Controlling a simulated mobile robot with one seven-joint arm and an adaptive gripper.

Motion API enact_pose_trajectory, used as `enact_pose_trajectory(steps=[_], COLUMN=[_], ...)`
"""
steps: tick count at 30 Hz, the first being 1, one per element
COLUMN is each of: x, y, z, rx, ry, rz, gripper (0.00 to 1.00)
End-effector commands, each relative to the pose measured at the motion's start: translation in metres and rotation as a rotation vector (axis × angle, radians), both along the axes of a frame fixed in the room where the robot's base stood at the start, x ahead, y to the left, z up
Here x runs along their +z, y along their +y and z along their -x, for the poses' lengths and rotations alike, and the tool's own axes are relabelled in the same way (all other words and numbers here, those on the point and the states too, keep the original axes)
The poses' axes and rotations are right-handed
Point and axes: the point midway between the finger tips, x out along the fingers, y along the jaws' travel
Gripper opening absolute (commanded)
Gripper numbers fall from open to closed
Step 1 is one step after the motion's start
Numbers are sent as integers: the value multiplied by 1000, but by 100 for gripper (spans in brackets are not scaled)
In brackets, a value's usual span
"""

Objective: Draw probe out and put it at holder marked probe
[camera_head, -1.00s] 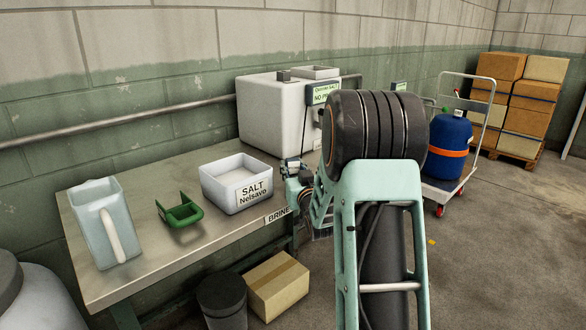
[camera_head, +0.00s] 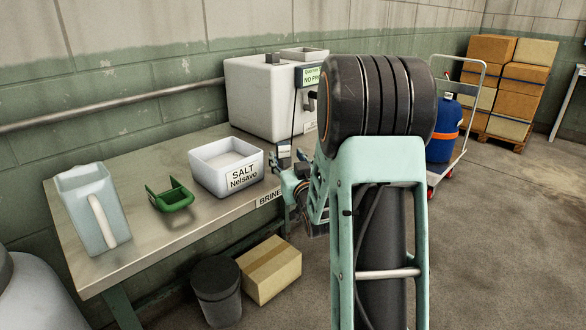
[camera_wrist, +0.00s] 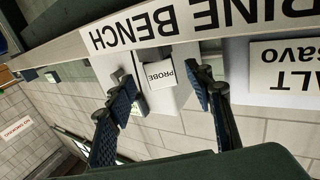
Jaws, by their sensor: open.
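My gripper (camera_wrist: 166,90) is open in the wrist view, its two dark pads apart. In the head view my gripper (camera_head: 287,160) is at the bench's front edge, right of the salt tub, partly hidden by my arm. I cannot make out the probe itself.
A grey bin (camera_head: 217,293) and a carton (camera_head: 270,270) stand on the floor below. A trolley with a blue container (camera_head: 442,135) stands right.

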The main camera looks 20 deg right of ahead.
Motion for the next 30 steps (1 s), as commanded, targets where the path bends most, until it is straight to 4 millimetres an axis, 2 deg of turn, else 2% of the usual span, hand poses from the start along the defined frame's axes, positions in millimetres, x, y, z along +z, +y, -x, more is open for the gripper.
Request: enact_pose_trajectory(steps=[6, 12, 18, 30], x=[0, 1, 0, 0], y=[7, 12, 13, 13], z=[42, 64, 71, 71], rx=[-1, 0, 0, 0], ry=[1, -1, 0, 0], rz=[0, 0, 0, 0], gripper=[48, 48, 48, 48])
